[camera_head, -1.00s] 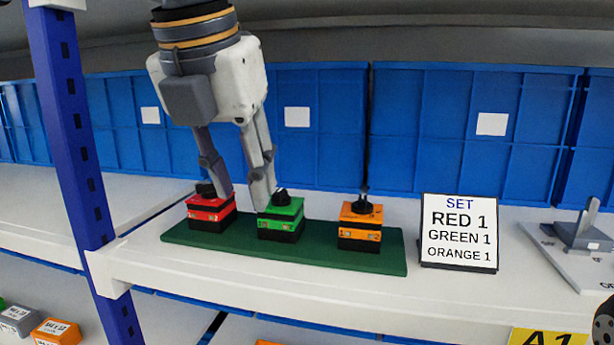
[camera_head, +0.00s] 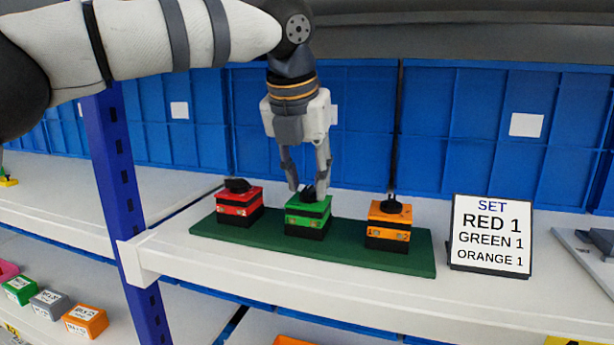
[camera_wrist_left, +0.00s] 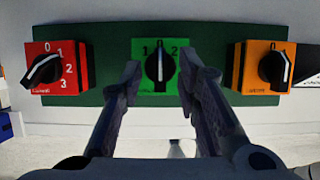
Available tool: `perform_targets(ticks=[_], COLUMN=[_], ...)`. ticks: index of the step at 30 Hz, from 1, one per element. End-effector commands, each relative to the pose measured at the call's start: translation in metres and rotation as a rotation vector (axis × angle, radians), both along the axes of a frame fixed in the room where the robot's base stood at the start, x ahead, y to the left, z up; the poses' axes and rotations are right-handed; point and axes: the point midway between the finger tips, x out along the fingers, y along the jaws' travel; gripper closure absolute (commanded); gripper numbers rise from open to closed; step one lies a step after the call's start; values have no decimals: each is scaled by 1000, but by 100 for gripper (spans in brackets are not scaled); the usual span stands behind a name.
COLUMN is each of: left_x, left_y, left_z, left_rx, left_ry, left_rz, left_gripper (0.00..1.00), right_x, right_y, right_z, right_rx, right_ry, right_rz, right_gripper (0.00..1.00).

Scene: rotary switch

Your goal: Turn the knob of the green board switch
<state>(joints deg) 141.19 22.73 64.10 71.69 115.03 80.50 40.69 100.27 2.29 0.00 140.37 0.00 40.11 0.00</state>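The green switch (camera_head: 308,217) stands in the middle of a dark green board (camera_head: 345,252), between a red switch (camera_head: 239,205) and an orange switch (camera_head: 389,225). Its black knob (camera_wrist_left: 160,66) shows in the left wrist view with its white line pointing up at 0; a 1 is to the left and a 2 to the right. My left gripper (camera_head: 310,187) is over the green switch. Its two fingers are open, one on each side of the knob, with gaps to it. In the head view the fingers partly hide the knob. My right gripper is not seen.
A sign (camera_head: 490,235) reads SET RED 1, GREEN 1, ORANGE 1. Blue bins (camera_head: 480,120) line the back of the white shelf (camera_head: 350,292). A blue post (camera_head: 128,210) stands at the left.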

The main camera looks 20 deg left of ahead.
Motion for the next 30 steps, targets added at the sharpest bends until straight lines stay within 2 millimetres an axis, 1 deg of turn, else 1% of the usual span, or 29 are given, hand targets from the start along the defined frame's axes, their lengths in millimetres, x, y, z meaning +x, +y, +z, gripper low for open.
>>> perform_targets(ticks=[3, 5, 6, 7, 14, 20, 25, 30], left_x=[0, 0, 0, 0, 0, 0, 0, 0], left_y=[0, 0, 0, 0, 0, 0, -2, -4], left_z=[0, 0, 0, 0, 0, 0, 0, 1], left_rx=[0, 0, 0, 0, -1, 0, 2, 1], left_ry=[0, 0, 0, 0, 0, 0, 0, -1], left_rz=[0, 1, 1, 1, 2, 41, 137, 279], left_gripper=[70, 84, 93, 99, 100, 100, 100, 100], right_x=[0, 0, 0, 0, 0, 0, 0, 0], right_y=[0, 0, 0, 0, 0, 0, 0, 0], right_z=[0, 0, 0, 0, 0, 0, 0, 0], right_rx=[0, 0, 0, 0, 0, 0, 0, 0], right_ry=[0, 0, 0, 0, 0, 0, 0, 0], right_rz=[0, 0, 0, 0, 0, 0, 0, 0], right_gripper=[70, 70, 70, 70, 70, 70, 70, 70])
